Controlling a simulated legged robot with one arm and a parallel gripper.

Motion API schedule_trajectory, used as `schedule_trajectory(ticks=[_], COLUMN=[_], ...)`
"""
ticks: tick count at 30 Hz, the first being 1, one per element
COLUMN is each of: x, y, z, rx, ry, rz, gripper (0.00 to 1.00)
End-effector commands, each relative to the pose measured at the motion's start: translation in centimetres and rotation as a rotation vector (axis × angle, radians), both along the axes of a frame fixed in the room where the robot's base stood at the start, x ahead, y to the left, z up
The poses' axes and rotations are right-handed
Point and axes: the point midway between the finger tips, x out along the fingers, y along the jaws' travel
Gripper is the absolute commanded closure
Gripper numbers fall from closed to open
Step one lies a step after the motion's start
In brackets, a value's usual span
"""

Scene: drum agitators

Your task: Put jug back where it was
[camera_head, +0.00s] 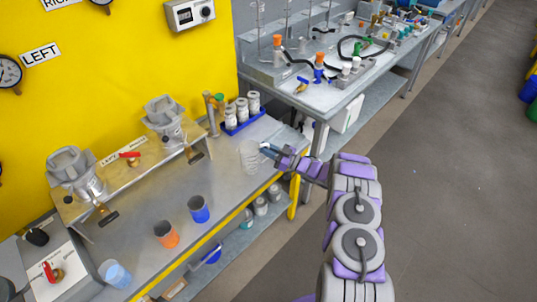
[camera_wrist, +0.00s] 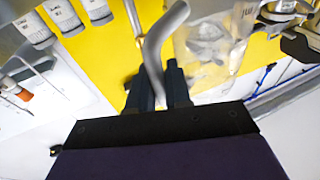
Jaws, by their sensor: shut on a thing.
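The jug (camera_head: 252,157) is clear and see-through, at the right end of the metal bench. My gripper (camera_head: 267,149) reaches in from the right and is shut at the jug's right side, on its handle. In the wrist view, the fingers (camera_wrist: 158,88) close on a curved grey handle (camera_wrist: 160,45), and the jug's clear body (camera_wrist: 208,45) shows to the right. The jug looks about upright in the head view. I cannot tell whether its base touches the bench or hangs just above it.
A blue rack (camera_head: 243,125) of white bottles stands behind the jug. A blue cup (camera_head: 199,209), an orange cup (camera_head: 166,234) and a light blue cup (camera_head: 115,274) stand leftward. The bench (camera_head: 215,172) is bare left of the jug. A crowded second table (camera_head: 300,95) stands behind.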

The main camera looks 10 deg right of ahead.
Motion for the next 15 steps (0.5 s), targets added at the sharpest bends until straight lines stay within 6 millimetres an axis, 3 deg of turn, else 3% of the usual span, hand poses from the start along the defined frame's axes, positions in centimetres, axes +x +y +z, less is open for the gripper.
schedule_trajectory(ticks=[8, 15], x=[1.4, 1.4], y=[-1.0, -1.0], z=[-0.2, -3.0], rx=[0.001, 0.000], ry=[-0.002, 0.000], rz=[0.000, -0.001], gripper=[1.00, 1.00])
